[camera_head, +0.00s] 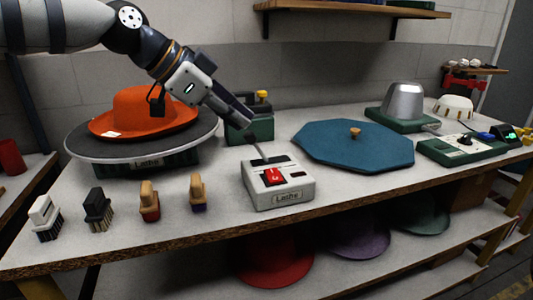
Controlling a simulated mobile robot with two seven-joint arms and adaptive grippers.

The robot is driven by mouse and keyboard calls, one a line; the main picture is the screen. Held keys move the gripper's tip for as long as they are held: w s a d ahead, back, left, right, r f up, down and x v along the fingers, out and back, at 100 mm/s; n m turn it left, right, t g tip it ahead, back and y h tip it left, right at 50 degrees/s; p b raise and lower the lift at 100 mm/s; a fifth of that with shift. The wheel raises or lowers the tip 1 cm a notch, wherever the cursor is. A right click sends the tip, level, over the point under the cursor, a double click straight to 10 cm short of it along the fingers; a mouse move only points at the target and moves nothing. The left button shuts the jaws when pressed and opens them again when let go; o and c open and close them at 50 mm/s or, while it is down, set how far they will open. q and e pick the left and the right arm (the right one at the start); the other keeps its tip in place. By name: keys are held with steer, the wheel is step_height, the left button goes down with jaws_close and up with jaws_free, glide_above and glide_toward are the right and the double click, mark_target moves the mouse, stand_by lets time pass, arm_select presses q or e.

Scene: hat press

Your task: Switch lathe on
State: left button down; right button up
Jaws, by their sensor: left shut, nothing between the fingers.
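My right gripper is not in view.
Several brushes (149,202) stand along the table's front left. A green container (250,128) stands behind the box. A blue octagonal lid (352,143) lies to the right. A green control panel (463,145) and metal hat form (403,102) are farther right. Hats lie on the shelf below.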

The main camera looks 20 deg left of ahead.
arm_select(q)
steer(key=b, duration=0.2)
glide_above(271, 174)
steer(key=f, duration=0.7)
steer(key=shift+s+f, duration=0.15)
steer(key=shift+s, duration=0.25)
steer(key=shift+w+f, duration=0.2)
steer(key=shift+f, duration=0.7)
steer(key=shift+w+f, duration=0.15)
steer(key=shift+f, duration=0.75)
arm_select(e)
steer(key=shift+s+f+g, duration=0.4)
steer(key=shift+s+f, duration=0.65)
